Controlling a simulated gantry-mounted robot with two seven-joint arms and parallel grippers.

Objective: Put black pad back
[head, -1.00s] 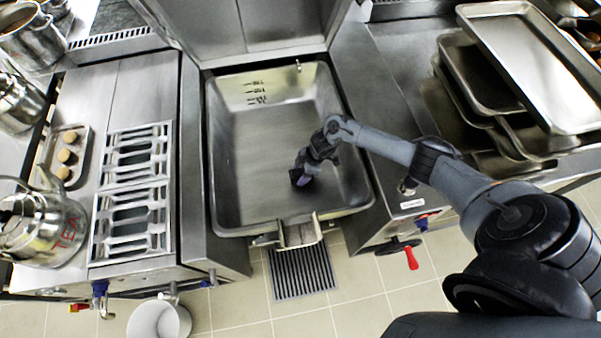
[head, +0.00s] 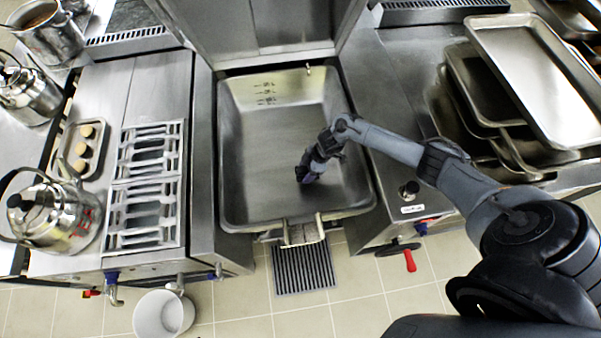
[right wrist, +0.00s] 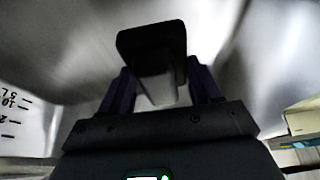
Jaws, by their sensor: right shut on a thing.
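My right gripper (head: 306,174) reaches down into the large steel basin (head: 232,150), right of its middle. In the right wrist view a black pad (right wrist: 152,40) with rounded corners sits between the two dark purple fingers (right wrist: 160,88). The fingers are shut on it, and a pale grey part shows below its dark face. In the head view the pad is too small and dark to tell from the gripper. My left gripper is not in view.
The basin's raised lid (head: 262,40) stands behind it. A counter with stacked steel trays (head: 535,75) lies right, a burner grate (head: 145,185) and kettle (head: 52,215) left. A red-handled valve (head: 410,260) and white bucket (head: 163,315) are in front.

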